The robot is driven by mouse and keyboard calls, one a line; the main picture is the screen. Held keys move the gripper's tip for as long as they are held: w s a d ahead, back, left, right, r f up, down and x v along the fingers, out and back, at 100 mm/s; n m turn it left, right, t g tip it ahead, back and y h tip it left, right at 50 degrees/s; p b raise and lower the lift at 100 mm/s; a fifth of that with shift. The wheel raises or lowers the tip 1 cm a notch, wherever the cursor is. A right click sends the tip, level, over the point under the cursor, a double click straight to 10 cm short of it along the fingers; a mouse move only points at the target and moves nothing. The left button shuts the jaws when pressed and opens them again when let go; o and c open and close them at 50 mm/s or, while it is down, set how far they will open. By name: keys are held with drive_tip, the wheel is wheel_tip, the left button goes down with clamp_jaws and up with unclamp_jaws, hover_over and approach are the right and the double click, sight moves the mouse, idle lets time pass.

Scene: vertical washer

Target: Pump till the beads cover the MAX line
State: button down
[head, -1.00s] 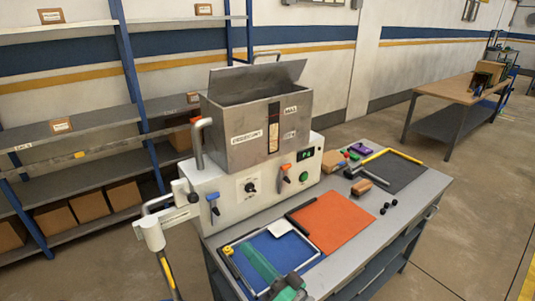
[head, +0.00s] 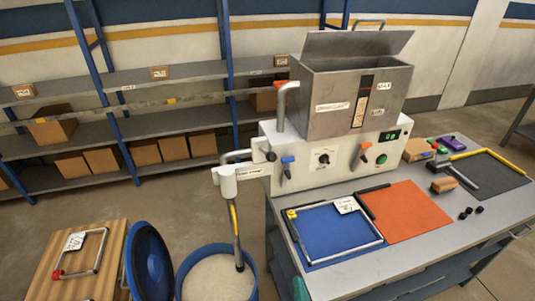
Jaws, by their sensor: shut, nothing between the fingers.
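A steel tank (head: 322,98) with its lid raised stands on a white control box. Its front has a narrow sight window (head: 361,102) beside a MAX label (head: 385,87); the level in the window is too small to read. A white pump body (head: 228,183) hangs at the left of the box, with a tube (head: 237,235) reaching down into an open blue drum (head: 181,278). Pale beads (head: 212,280) fill much of the drum. My gripper is out of view; only a small teal piece, seemingly of my arm, shows at the bottom edge.
A wooden-topped stand (head: 65,285) with a metal frame on it and a blue round lid (head: 149,262) stand left of the drum. The bench holds a blue mat (head: 330,232), an orange mat (head: 405,210) and small loose parts. Open floor lies between drum and shelves.

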drive_tip(key=s+a+f+n+g+h, duration=0.1)
drive_tip(key=s+a+f, duration=0.15)
drive_tip(key=s, duration=0.45)
drive_tip(key=s+a+f+n+g+h, duration=0.1)
drive_tip(key=s+f, duration=0.2)
drive_tip(key=s, duration=0.4)
drive_tip(key=s+a+r+n, duration=0.2)
drive_tip(key=s, duration=0.4)
drive_tip(key=s+a+r+n+t, duration=0.1)
drive_tip(key=s+a+r+n, duration=0.1)
drive_tip(key=s, duration=0.4)
drive_tip(key=shift+s+a+r+y, duration=0.3)
drive_tip(key=shift+s+a+r, duration=0.05)
drive_tip(key=shift+a+r, duration=0.4)
